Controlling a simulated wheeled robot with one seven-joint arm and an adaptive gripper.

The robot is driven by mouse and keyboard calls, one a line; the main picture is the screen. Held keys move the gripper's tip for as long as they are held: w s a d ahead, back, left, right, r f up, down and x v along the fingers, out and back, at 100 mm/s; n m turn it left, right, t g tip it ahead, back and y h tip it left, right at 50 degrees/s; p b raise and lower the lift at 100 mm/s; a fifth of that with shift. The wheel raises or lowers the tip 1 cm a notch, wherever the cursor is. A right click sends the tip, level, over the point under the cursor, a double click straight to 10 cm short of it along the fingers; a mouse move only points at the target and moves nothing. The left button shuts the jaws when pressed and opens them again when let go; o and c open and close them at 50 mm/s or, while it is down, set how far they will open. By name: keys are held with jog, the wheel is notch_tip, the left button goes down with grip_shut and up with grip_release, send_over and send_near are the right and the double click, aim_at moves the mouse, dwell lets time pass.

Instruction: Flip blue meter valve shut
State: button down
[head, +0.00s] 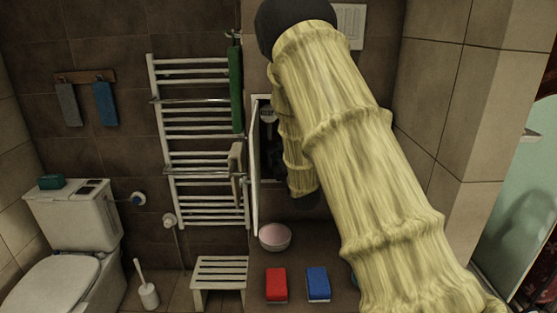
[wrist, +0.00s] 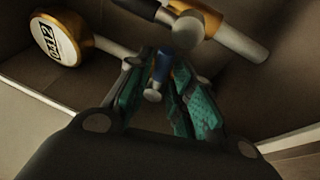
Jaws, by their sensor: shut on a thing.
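The blue meter valve handle (wrist: 162,68) shows in the wrist view, below a pipe with a round metal end. My gripper (wrist: 160,76) has its teal-padded fingers on either side of the blue handle and is shut on it. A brass-rimmed meter (wrist: 60,38) with a number on its white face sits at the upper left of the wrist view. In the head view, my arm covers most of the open wall recess (head: 268,140), so the valve and my fingertips are hidden there.
The recess's white door (head: 254,165) stands open at its left. A towel radiator (head: 195,120) is further left. Below are a pink bowl (head: 275,237), a red sponge (head: 277,284), a blue sponge (head: 318,284) and a slatted stool (head: 220,272). A tiled wall corner (head: 470,110) stands at right.

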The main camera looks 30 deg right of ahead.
jog(key=shift+f+m+b, duration=0.15)
jog(key=shift+m+b, duration=0.45)
jog(key=shift+b, duration=0.05)
jog(key=c, duration=1.5)
grip_release()
jog(key=shift+h, duration=0.4)
jog(key=v, duration=1.2)
jog(key=shift+d+f, duration=0.1)
jog(key=shift+f, duration=0.05)
